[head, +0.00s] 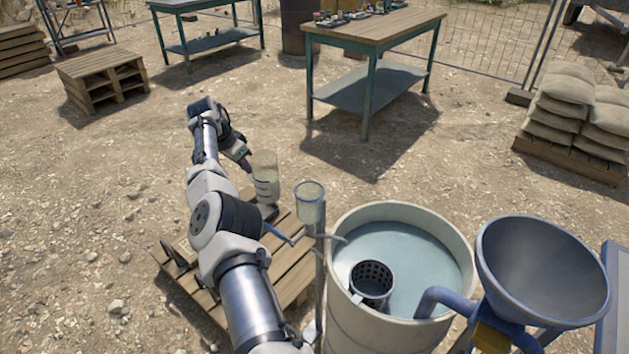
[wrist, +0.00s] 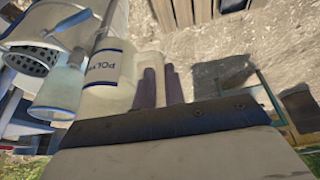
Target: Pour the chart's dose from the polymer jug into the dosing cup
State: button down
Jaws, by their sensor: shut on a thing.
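The polymer jug (head: 265,178) is pale and translucent, with a dark-marked label. In the wrist view the jug (wrist: 108,80) shows a blue-edged label with part of the word "POLYMER". My gripper (head: 249,163) is shut on the jug's handle side; its dark fingers (wrist: 162,86) also show in the wrist view. The jug looks about upright, held up just left of the dosing cup (head: 310,203) and apart from it in the head view. The cup is clear with a blue rim, on a grey post, and shows in the wrist view (wrist: 60,88). No readable dose chart is visible.
A round tank (head: 458,270) of grey-green liquid, with a perforated basket (head: 371,282) inside, stands right of the post. A large funnel (head: 543,268) is further right. A pallet (head: 290,270) lies below my arm. Tables (head: 375,30) and sandbags stand further back.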

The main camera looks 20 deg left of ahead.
jog(key=shift+w+r, duration=0.1)
jog(key=shift+w, duration=0.2)
jog(key=shift+s+r, duration=0.1)
